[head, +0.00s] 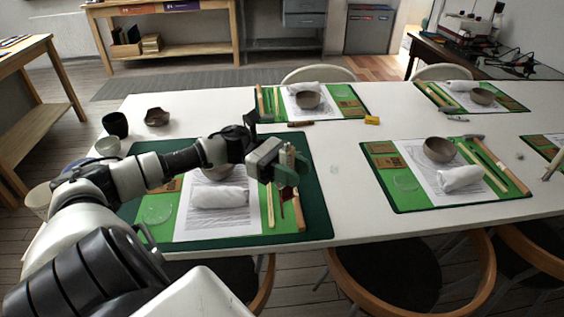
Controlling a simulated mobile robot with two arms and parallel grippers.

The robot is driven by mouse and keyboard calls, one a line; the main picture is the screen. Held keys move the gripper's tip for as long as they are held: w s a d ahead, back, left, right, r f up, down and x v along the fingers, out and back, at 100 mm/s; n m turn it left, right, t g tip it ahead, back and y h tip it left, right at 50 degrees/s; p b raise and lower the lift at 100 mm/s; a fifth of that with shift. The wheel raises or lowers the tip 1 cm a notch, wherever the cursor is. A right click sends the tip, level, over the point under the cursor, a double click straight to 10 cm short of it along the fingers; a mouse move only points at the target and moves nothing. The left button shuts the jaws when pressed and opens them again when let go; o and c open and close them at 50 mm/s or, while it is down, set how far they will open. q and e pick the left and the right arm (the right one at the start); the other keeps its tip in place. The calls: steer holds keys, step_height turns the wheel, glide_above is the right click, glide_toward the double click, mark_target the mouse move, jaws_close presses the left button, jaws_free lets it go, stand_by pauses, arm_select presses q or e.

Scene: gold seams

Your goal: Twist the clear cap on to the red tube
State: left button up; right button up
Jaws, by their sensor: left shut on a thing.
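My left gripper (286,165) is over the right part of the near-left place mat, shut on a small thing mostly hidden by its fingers. A narrow dark-red shape, which looks like the red tube (283,205), shows just below the fingers, between a pale stick and a wooden tool. Whether its lower end touches the mat is hard to tell. A small pale piece shows at the top of the fingers; I cannot tell if it is the clear cap. No clear cap can be made out elsewhere. My right gripper is out of view.
The dark green mat (318,215) holds a white roll (219,197), a bowl partly behind my arm, and a clear disc (157,212). Similar mats with bowls lie right and behind. The white table (345,215) is bare between the near mats.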

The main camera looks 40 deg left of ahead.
arm_select(q)
steer(key=w+d+f+n+t+y, duration=0.1)
steer(key=d+f+n+t+y, duration=0.2)
steer(key=d+n+t+y, duration=0.4)
steer(key=d+f+n+t+y, duration=0.3)
steer(key=d+n+t+y, duration=0.3)
steer(key=y, duration=0.5)
steer(key=n+t, duration=0.2)
steer(key=n, duration=0.1)
steer(key=shift+w+d+f+n, duration=0.3)
steer(key=shift+w+d, duration=0.05)
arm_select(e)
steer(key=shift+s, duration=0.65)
arm_select(q)
steer(key=shift+a, duration=0.15)
